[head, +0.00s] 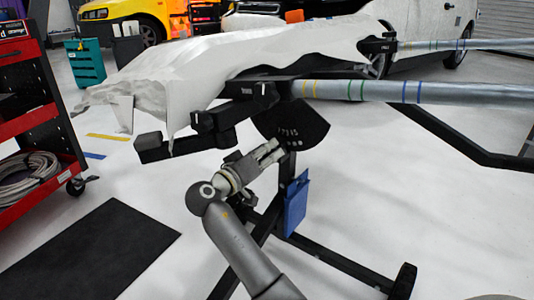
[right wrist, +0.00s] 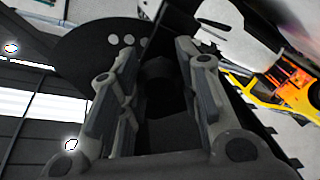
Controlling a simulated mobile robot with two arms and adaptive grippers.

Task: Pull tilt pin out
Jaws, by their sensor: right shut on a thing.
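My right gripper (head: 276,153) reaches up from below to the black fan-shaped tilt plate (head: 305,124), which has a row of small light holes. In the right wrist view my right gripper (right wrist: 160,75) has its two fingers on either side of a dark, blocky piece, the tilt pin (right wrist: 163,92), and is shut on it. The pin is very dark there, and its far end is hidden. In the head view the fingers hide the pin. The tilt plate also shows in the right wrist view (right wrist: 88,52), with pale dots. My left gripper is not in view.
Above the plate, a black stand frame (head: 185,138) carries a white-draped panel (head: 190,70). A grey tube (head: 380,91) with coloured bands runs right. A blue plate (head: 296,203) hangs on the post. A red cart (head: 30,120) and a dark mat (head: 90,250) are at left.

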